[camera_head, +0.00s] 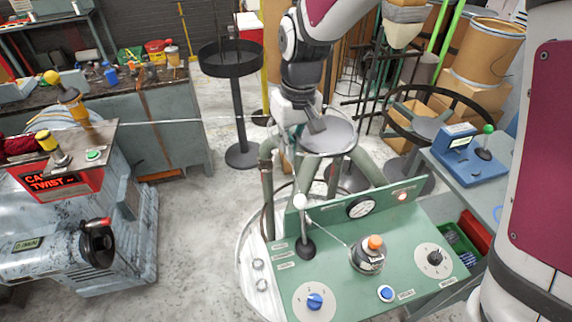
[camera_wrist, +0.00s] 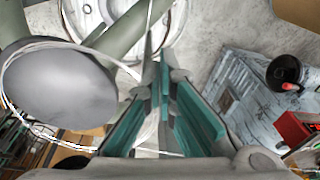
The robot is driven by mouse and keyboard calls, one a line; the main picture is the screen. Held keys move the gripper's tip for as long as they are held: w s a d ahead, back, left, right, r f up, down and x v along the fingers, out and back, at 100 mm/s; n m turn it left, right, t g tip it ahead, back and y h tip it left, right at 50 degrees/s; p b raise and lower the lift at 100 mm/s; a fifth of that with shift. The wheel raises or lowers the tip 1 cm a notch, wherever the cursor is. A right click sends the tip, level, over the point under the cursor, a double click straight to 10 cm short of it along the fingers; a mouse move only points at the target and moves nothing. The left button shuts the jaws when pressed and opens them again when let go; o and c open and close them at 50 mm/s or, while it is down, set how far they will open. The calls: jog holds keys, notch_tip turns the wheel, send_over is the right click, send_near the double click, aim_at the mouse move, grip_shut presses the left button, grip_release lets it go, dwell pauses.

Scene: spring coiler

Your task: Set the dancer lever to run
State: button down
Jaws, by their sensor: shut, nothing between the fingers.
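The lever at the left of the green control panel (camera_head: 345,285) has a white ball knob (camera_head: 300,201), a thin stem and a round dark base (camera_head: 305,248). It stands nearly upright, with small labels left of its base that are too small to read. I take it for the dancer lever. My gripper (camera_head: 316,124) is above and behind the panel, well apart from the knob, beside a grey round plate (camera_head: 330,137). In the wrist view my gripper (camera_wrist: 164,78) is shut and empty, its teal pads converging. I cannot make out the lever there.
The panel also carries a blue knob (camera_head: 315,300), an orange-topped part (camera_head: 372,255), a blue button (camera_head: 386,293), a black dial knob (camera_head: 435,258) and a gauge (camera_head: 361,207). A thin wire runs across the scene near my arm. A grey machine (camera_head: 90,240) stands left.

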jog(key=shift+a+f, duration=0.1)
jog(key=shift+f, duration=0.05)
jog(key=f, duration=0.3)
jog(key=s+f+p, duration=0.1)
jog(key=f, duration=0.2)
jog(key=s+f+p, duration=0.1)
jog(key=f, duration=0.1)
jog(key=shift+s+d+f, duration=0.15)
jog(key=shift+d+f, duration=0.15)
jog(key=shift+f, duration=0.1)
jog(key=shift+s+d+p, duration=0.2)
jog(key=shift+s+p, duration=0.05)
jog(key=shift+p, duration=0.1)
